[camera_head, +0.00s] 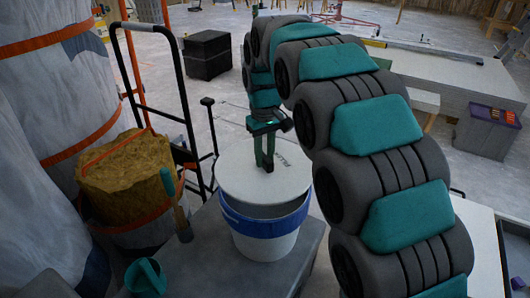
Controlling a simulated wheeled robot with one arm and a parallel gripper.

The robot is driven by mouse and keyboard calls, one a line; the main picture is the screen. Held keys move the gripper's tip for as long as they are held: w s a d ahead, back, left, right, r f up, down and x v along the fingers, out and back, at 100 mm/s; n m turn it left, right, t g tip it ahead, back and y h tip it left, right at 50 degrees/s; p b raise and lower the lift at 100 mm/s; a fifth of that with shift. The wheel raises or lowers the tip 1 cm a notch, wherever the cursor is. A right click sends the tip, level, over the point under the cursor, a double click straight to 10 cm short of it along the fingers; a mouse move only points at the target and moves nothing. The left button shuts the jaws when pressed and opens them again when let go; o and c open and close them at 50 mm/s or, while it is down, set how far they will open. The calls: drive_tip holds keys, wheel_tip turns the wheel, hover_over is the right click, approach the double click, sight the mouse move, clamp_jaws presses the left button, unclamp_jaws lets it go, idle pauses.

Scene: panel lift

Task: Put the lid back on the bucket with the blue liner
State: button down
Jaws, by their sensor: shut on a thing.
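The bucket (265,246) is white, with a blue liner (262,227) folded over its rim. It stands upright on a grey surface in the lower middle of the view. The round white lid (235,180) is above the bucket's mouth, over its far part. A dark gap shows between the lid's near edge and the bucket's near rim. My gripper (265,165) points down onto the lid near its middle and is shut on it. The grip itself is small and partly hidden, and I cannot tell whether the lid's far edge touches the rim.
The grey platform (204,258) carries a teal cup-like item (146,278) and a teal-handled brush (178,205). A sack of yellowish material (128,175) and a black hand-truck frame (121,65) stand left. A black box (208,54) is behind. A grey bin (487,132) is far right.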

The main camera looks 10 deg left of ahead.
sight(265, 170)
drive_tip(key=shift+f+b, duration=0.75)
drive_tip(key=shift+f, duration=1.7)
drive_tip(key=shift+s+f, duration=0.1)
idle(0.6)
drive_tip(key=shift+c, duration=0.6)
unclamp_jaws()
drive_tip(key=shift+d+r+p, duration=0.1)
drive_tip(key=shift+r+p, duration=1.25)
drive_tip(key=shift+r, duration=2.15)
clamp_jaws()
